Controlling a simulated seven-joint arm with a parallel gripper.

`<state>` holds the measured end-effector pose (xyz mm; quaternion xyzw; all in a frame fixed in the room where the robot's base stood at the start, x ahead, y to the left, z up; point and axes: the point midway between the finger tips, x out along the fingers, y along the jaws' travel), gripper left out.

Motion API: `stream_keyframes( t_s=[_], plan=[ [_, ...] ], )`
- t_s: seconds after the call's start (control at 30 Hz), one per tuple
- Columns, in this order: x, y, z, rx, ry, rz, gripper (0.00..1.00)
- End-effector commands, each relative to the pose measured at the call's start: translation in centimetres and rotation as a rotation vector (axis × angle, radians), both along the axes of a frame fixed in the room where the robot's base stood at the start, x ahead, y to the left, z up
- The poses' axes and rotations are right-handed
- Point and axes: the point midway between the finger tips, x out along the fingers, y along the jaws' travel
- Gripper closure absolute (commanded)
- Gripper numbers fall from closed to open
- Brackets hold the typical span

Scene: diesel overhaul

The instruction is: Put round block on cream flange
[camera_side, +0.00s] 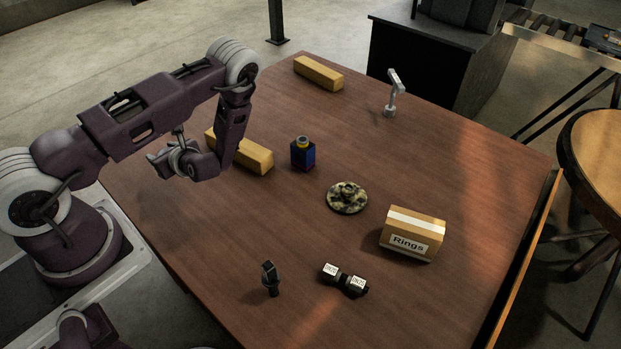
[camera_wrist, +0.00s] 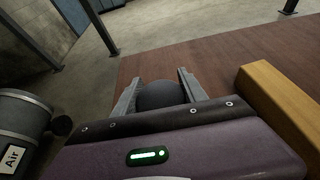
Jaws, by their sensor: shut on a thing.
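The cream flange (camera_side: 347,196) is a mottled cream-and-dark disc with a raised hub, lying flat near the table's middle. My gripper (camera_side: 160,165) is at the left of the side view, above the table's left part and well left of the flange. In the wrist view my gripper (camera_wrist: 158,84) is shut on a dark grey round block (camera_wrist: 160,96), which sits between the two fingers. The block's lower part is hidden by my gripper's body. In the side view I cannot make the block out clearly. The flange does not show in the wrist view.
A yellow bar (camera_side: 255,157) lies just right of my gripper, and another (camera_side: 318,73) at the back. A blue block (camera_side: 303,154) stands between my gripper and the flange. A Rings box (camera_side: 412,234), black fittings (camera_side: 345,280), a small black part (camera_side: 270,278) and a silver part (camera_side: 393,94) stand around.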

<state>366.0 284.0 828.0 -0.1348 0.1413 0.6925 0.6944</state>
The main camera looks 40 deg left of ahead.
Motion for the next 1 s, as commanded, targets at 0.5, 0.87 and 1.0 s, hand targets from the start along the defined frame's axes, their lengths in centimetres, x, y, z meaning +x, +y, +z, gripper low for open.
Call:
stream_keyframes(
  t_s=[0.5, 0.87, 1.0],
  plan=[
    [17.9, -11.4, 0.5, 0.004, -0.007, -0.587, 1.0],
    [28.9, -29.3, 3.5, 0.003, -0.009, -1.136, 1.0],
    [30.5, -34.9, 4.6, 0.003, -0.008, -1.282, 1.0]
  ],
)
